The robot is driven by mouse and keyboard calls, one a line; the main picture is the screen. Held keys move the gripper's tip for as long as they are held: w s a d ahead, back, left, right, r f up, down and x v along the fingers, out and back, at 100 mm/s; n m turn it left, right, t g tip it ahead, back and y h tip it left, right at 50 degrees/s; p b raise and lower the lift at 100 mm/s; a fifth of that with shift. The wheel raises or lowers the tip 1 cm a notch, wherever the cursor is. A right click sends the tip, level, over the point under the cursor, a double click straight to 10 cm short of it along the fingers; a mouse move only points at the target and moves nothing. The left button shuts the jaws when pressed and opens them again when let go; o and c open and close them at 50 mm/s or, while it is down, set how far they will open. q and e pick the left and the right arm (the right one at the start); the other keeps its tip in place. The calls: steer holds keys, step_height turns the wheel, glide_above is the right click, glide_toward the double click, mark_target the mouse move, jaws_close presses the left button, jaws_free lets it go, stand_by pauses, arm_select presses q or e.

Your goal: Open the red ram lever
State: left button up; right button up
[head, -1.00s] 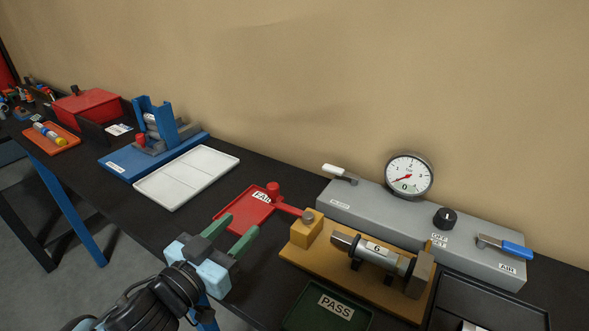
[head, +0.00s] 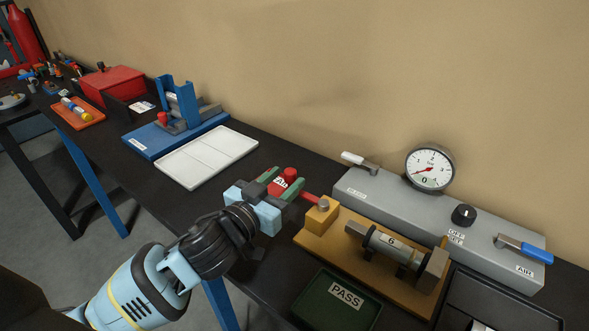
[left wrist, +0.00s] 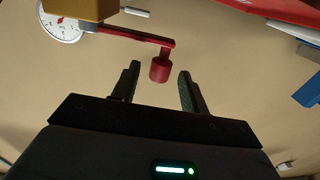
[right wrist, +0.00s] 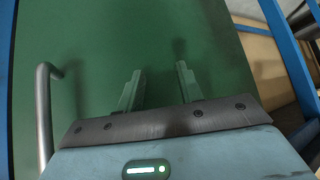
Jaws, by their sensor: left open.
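The red ram lever (head: 312,196) runs left from the yellow block (head: 320,214) of the ochre fixture. Its round knob (head: 290,173) stands at the free end, and it also shows in the left wrist view (left wrist: 160,70). My left gripper (head: 284,181) is open at the knob, over the red FAIL tray, which it mostly hides. In the left wrist view the knob hangs between the two fingertips with gaps on both sides. My right gripper (right wrist: 160,70) is open and empty before a green surface (right wrist: 150,35), far from the lever.
The fixture holds a grey cylinder marked 6 (head: 384,243). Behind it stands a grey air panel (head: 400,208) with a gauge (head: 430,168) and levers. A green PASS tray (head: 335,302) lies in front. A white tray (head: 208,157) and blue stand (head: 180,105) are at left.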

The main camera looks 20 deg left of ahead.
arm_select(q)
steer(key=shift+x, duration=2.3)
jaws_close()
